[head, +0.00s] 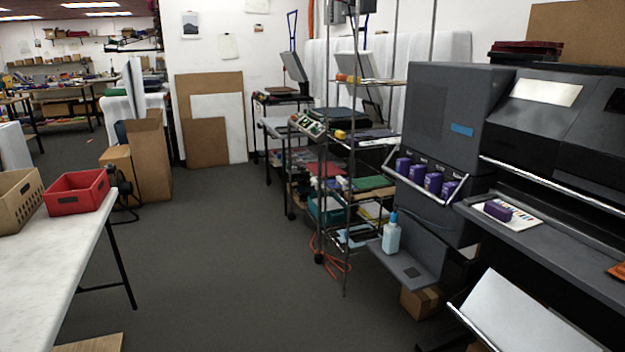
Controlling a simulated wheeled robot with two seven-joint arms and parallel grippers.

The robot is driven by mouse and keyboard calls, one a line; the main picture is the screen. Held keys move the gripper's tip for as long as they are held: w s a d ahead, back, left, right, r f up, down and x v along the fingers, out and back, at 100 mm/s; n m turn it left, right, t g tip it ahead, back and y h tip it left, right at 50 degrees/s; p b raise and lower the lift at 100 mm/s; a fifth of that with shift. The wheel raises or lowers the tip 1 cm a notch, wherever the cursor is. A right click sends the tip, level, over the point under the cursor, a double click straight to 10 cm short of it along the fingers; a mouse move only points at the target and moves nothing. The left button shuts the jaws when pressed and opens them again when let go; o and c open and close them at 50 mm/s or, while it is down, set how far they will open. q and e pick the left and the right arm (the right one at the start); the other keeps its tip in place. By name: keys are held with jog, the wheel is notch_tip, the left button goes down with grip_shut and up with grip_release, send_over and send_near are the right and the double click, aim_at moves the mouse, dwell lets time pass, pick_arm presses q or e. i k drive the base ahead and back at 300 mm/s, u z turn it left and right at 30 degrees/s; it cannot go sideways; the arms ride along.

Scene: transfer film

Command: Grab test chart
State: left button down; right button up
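A flat white card with coloured stripes, which looks like the test chart (523,220), lies on the dark front shelf of the large printer (555,130) at the right. A purple block (497,211) rests on or against the chart's left part and hides some of it. I cannot tell from here how firmly they touch. Neither of my grippers shows in the head view.
A white table (52,255) with a red crate (77,191) and a tan crate (18,200) stands at the left. Wire shelving (345,190) stands in the middle, with an orange cable on the floor. The grey floor (225,260) between is clear.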

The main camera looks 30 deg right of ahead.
aim_at(517, 220)
jog(key=z, duration=0.25)
jog(key=i, duration=2.25)
jog(key=z, duration=1.85)
jog(key=i, duration=1)
jog(key=z, duration=1.05)
jog(key=i, duration=0.25)
jog(key=z, duration=0.3)
